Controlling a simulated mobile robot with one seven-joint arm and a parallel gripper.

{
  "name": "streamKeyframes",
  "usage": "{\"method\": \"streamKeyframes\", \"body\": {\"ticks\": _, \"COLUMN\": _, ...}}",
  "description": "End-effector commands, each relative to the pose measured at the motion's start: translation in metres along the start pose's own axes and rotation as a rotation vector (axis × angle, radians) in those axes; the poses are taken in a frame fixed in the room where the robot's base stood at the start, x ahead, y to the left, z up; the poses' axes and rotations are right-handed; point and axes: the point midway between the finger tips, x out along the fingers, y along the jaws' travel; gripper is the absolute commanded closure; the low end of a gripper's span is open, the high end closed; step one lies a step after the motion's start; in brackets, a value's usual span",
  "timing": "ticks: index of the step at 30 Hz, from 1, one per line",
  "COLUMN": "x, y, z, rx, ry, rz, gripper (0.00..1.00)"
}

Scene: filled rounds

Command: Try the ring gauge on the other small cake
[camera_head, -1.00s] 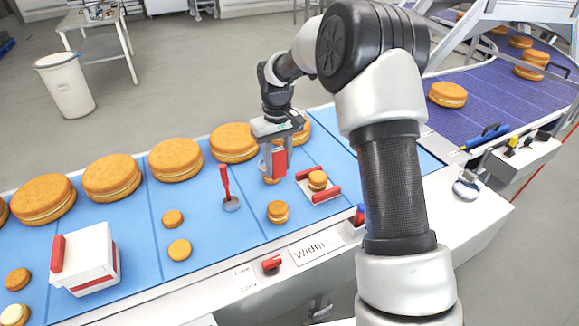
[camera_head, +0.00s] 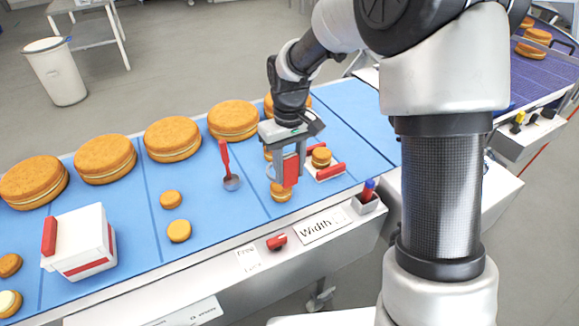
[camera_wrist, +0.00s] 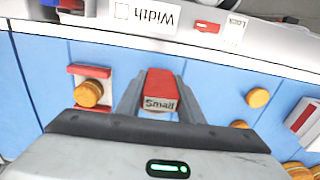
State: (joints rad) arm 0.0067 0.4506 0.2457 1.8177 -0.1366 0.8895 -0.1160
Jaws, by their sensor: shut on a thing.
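My gripper (camera_head: 285,180) is shut on the ring gauge's red block (camera_head: 290,170), which reads "Small" in the wrist view (camera_wrist: 160,90). The ring itself cannot be made out. A small cake (camera_head: 280,194) shows directly below the fingers in the head view. Whether the gauge touches it I cannot tell; in the wrist view it is hidden behind the block. Another small cake (camera_head: 268,153) shows partly behind my gripper. A third small cake (camera_head: 320,157) sits between the red bars of a white holder (camera_head: 331,174); it also shows in the wrist view (camera_wrist: 88,93).
Further left are two loose small cakes (camera_head: 179,231) and a white box with a red handle (camera_head: 82,243). Large cakes (camera_head: 172,138) line the back. A marker cup (camera_head: 366,203) stands at the front right.

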Motion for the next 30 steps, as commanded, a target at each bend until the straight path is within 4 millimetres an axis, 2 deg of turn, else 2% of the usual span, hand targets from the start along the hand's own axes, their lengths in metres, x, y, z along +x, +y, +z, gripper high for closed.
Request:
{"method": "streamKeyframes", "body": {"ticks": 11, "x": 0.030, "y": 0.000, "z": 0.000, "rx": 0.000, "ry": 0.000, "rz": 0.000, "gripper": 0.93}}
{"method": "streamKeyframes", "body": {"ticks": 30, "x": 0.026, "y": 0.000, "z": 0.000, "rx": 0.000, "ry": 0.000, "rz": 0.000, "gripper": 0.93}}
